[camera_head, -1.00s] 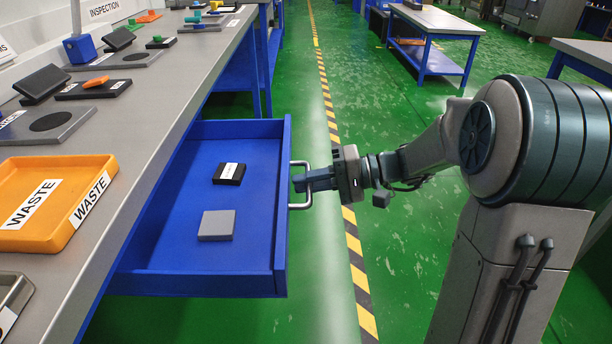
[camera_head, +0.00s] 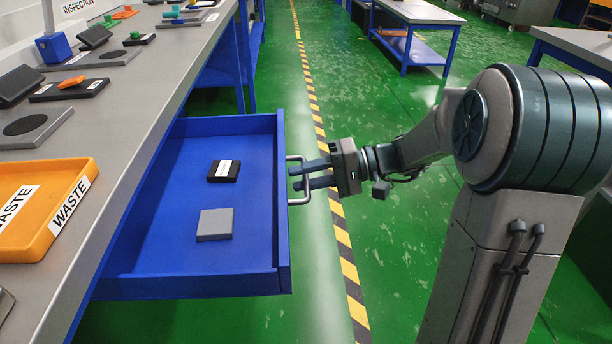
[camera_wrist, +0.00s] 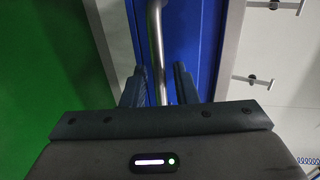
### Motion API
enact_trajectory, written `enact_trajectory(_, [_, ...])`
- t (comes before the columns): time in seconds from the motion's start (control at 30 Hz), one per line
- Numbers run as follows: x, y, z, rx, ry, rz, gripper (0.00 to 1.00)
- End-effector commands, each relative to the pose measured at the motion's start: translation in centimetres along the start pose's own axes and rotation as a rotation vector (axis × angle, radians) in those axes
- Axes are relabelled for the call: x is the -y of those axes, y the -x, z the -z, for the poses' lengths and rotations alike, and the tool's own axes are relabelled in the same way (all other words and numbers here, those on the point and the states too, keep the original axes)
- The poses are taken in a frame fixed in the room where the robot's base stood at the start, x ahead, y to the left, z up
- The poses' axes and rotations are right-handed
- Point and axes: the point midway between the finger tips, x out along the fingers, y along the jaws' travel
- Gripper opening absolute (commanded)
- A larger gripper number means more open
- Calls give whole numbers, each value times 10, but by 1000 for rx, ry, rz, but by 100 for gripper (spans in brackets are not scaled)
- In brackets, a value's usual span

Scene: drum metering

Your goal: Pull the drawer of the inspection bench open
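The blue drawer (camera_head: 284,225) stands far out from under the grey-topped inspection bench (camera_head: 150,100). Its metal bar handle (camera_head: 297,202) is on the front panel. My gripper (camera_head: 294,178) is at the handle, with its two fingers apart. In the wrist view, the handle bar (camera_wrist: 156,45) runs between the fingers of my gripper (camera_wrist: 160,78), with a gap on each side. A black labelled block (camera_head: 224,171) and a grey block (camera_head: 215,225) lie inside the drawer.
An orange WASTE tray (camera_head: 75,225) sits on the bench top, with dark pads and small coloured parts behind it. The green floor is clear along the yellow-black stripe (camera_head: 343,240). A blue-legged table (camera_head: 420,14) stands farther back.

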Motion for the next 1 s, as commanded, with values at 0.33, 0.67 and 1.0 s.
enact_trajectory(0.33, [3, 48, 1, -5, -1, 0, 26])
enact_trajectory(0.67, [2, 117, 0, -1, -1, 0, 26])
enact_trajectory(1.0, [0, 138, 0, 2, 0, 0, 26])
